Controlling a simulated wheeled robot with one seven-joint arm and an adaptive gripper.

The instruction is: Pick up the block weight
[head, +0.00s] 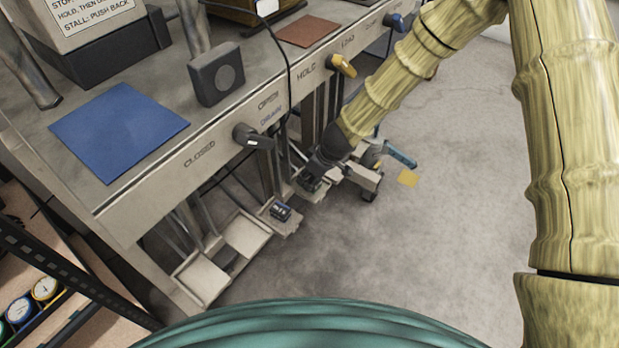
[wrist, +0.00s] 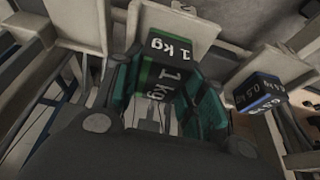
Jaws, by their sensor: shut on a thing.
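A dark block weight marked "1 kg" with a green band (wrist: 172,78) sits between the teal fingers of my gripper (wrist: 163,92) in the wrist view. The gripper is shut on it. In the head view my gripper (head: 314,176) is low beside the bench front, over the small pale trays, and mostly hides the block. Whether the block touches the tray under it I cannot tell. A second dark block marked "0.5 kg" with a blue band (wrist: 260,92) lies on a tray to the right in the wrist view; a small dark block (head: 281,211) shows on a tray in the head view.
The bench front (head: 215,150) carries levers, including a black one (head: 252,137) and a yellow one (head: 341,66). Empty pale trays (head: 246,236) hang low to the left. A blue mat (head: 118,130) lies on top. Open floor (head: 450,230) is at right.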

